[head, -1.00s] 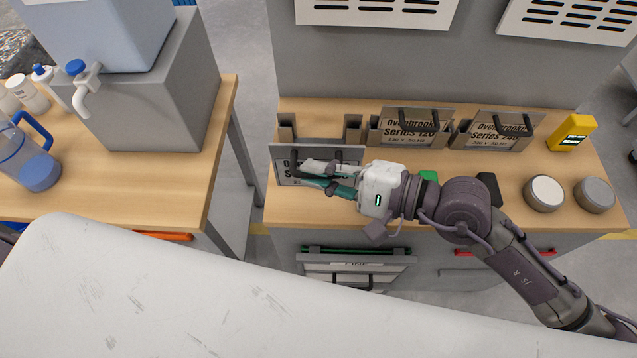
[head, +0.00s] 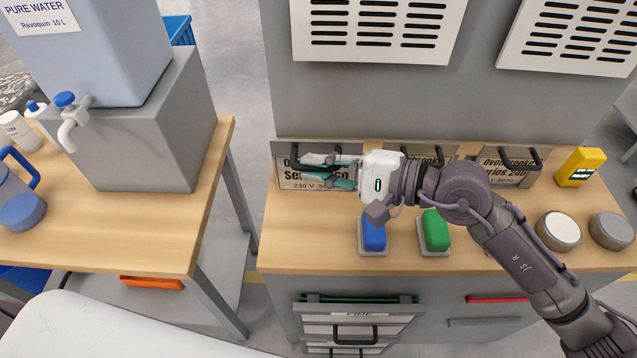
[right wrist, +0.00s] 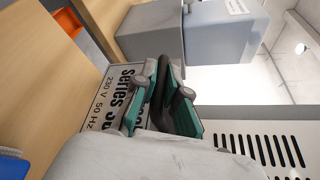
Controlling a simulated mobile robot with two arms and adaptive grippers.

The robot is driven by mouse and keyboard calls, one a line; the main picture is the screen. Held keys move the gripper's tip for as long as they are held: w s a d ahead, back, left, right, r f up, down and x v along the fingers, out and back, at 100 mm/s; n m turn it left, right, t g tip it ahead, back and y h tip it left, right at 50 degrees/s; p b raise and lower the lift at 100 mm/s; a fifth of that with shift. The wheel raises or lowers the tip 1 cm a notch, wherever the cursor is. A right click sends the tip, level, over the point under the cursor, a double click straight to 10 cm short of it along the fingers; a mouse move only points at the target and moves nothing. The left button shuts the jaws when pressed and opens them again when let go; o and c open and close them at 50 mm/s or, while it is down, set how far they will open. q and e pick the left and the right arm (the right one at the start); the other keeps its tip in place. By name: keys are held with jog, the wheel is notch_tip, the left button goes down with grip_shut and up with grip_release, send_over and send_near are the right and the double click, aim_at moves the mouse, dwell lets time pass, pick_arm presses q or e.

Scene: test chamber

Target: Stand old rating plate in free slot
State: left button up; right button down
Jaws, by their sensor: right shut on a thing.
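The rating plate (head: 305,184) is a grey plate with a pale label, "Series" and "230 V 50 Hz", and a black handle. It is upright at the back left of the bench, in line with two other plates. My right gripper (head: 325,170) is shut on its handle; the right wrist view also shows the fingers (right wrist: 165,85) around the handle and the plate's label (right wrist: 118,92). The plate hides the slot behind it, so I cannot tell whether it is seated. My arm partly covers the middle plate (head: 440,154); the Series 240 plate (head: 508,172) stands to its right.
Blue (head: 373,235) and green (head: 435,231) buttons sit in front of the plates on the bench (head: 310,245). A yellow meter (head: 580,166) and round grey knobs (head: 559,231) are at right. A water tank (head: 100,60) stands on the left table; a floor gap separates the tables.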

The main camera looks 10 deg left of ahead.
jog(key=w+a+b, duration=0.1)
jog(key=w+b, duration=0.5)
jog(key=w, duration=0.1)
jog(key=shift+w+a, duration=0.25)
jog(key=shift+r, duration=0.1)
jog(key=shift+b, duration=0.4)
dwell(0.5)
jog(key=shift+w+b, duration=0.15)
jog(key=shift+b, duration=0.25)
jog(key=shift+b, duration=0.3)
dwell(0.4)
jog(key=shift+b, duration=0.4)
